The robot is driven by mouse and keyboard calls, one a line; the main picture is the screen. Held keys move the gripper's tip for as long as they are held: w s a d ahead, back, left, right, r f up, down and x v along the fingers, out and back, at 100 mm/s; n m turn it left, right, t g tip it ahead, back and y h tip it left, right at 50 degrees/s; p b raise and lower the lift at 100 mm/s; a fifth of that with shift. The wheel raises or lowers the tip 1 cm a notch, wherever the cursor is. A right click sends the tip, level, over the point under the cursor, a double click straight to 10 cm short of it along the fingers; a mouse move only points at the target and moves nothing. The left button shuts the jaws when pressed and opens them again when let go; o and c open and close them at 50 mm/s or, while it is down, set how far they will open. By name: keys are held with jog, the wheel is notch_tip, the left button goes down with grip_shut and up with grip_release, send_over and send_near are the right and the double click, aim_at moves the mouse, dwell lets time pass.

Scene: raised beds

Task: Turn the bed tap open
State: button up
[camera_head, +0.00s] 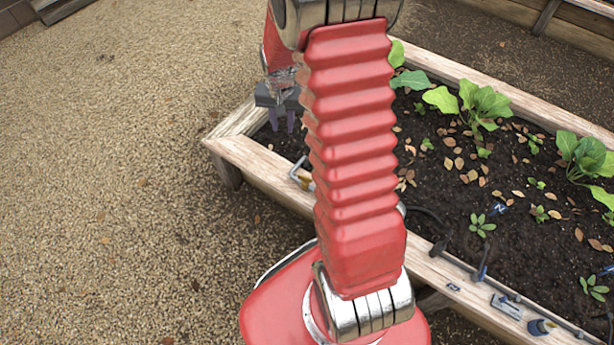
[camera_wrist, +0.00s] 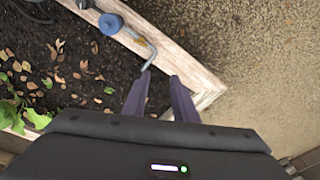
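What looks like the bed tap is on the wooden rim of the raised bed. In the wrist view it has a round blue part (camera_wrist: 110,23) and a curved metal piece (camera_wrist: 147,50) beside it. In the head view only a metal and brassy bit of it (camera_head: 304,180) shows, left of my red arm, which hides the rest. My gripper (camera_head: 283,120) hangs over the bed's corner, apart from the tap. In the wrist view my gripper's (camera_wrist: 161,77) two dark fingers are spread with nothing between them. The curved piece is just beyond the left fingertip; touching cannot be told.
The bed's rim (camera_head: 250,160) runs from the corner to the lower right. Several small tools and fittings (camera_head: 507,306) lie along it. Leafy plants (camera_head: 478,103) and dry leaves are on the dark soil. Open gravel (camera_head: 110,190) lies to the left.

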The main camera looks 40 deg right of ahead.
jog(key=s+a+r+n+t, duration=0.1)
jog(key=s+a+r+n, duration=0.1)
jog(key=s+a+r, duration=0.45)
jog(key=s+a+r+n+t, duration=0.1)
jog(key=s+a+r+n, duration=0.15)
jog(key=r, duration=0.65)
jog(key=s+a+r+n+t, duration=0.1)
jog(key=s+a+r+n, duration=0.1)
jog(key=s+a+r, duration=0.4)
jog(key=s+a+r+n+t, duration=0.1)
jog(key=s+a+r+n, duration=0.1)
jog(key=s+r, duration=0.2)
jog(key=shift+s+a+y, duration=0.3)
jog(key=shift+s, duration=0.95)
jog(key=shift+d, duration=0.15)
